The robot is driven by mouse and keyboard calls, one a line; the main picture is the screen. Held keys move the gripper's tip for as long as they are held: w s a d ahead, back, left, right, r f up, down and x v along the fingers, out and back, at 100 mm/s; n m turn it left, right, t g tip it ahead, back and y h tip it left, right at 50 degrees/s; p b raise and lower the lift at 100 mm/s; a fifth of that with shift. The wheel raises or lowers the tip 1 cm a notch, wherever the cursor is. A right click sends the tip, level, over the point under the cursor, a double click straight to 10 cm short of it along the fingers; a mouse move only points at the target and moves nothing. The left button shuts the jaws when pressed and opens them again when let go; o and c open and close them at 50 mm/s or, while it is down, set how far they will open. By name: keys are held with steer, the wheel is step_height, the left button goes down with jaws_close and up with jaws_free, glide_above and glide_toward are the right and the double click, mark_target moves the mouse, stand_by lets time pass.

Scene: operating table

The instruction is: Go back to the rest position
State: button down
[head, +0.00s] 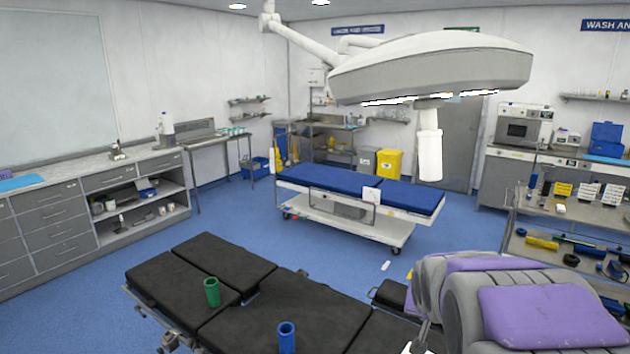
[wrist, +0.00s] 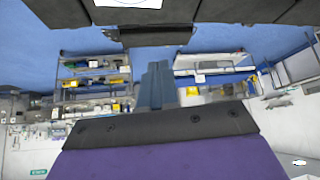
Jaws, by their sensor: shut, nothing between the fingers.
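My gripper (wrist: 158,87) shows in the wrist view as two narrow grey-blue fingers side by side, shut with nothing between them. In the head view, my purple and grey arm fills the lower right corner, and the gripper's fingertips cannot be made out there. A green cup (head: 212,292) stands upright on the black operating table (head: 222,262). A blue cup (head: 287,336) stands upright nearer the bottom edge of the picture. My arm is to the right of both cups.
A steel trolley (head: 585,211) with tools and boxes stands at the right. A blue-padded bed (head: 350,186) stands beyond the black table. A large surgical lamp (head: 430,68) hangs overhead. Grey drawers (head: 50,220) line the left wall. Blue floor is open between table and drawers.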

steer(key=s+a+f+n+g, duration=0.1)
steer(key=s+a+g, duration=0.2)
steer(key=s, duration=0.9)
steer(key=s+a+f+n+g+y, duration=0.1)
steer(key=s+a+f+g, duration=0.1)
steer(key=s, duration=1)
steer(key=s+a+f+n+g+y, duration=0.1)
steer(key=s+a+f+n+g, duration=0.1)
steer(key=s, duration=1.1)
steer(key=a+g, duration=0.1)
steer(key=a, duration=0.1)
steer(key=shift+a+g+b, duration=0.3)
steer(key=shift+a+b, duration=0.05)
steer(key=shift+b, duration=0.05)
steer(key=shift+f, duration=0.1)
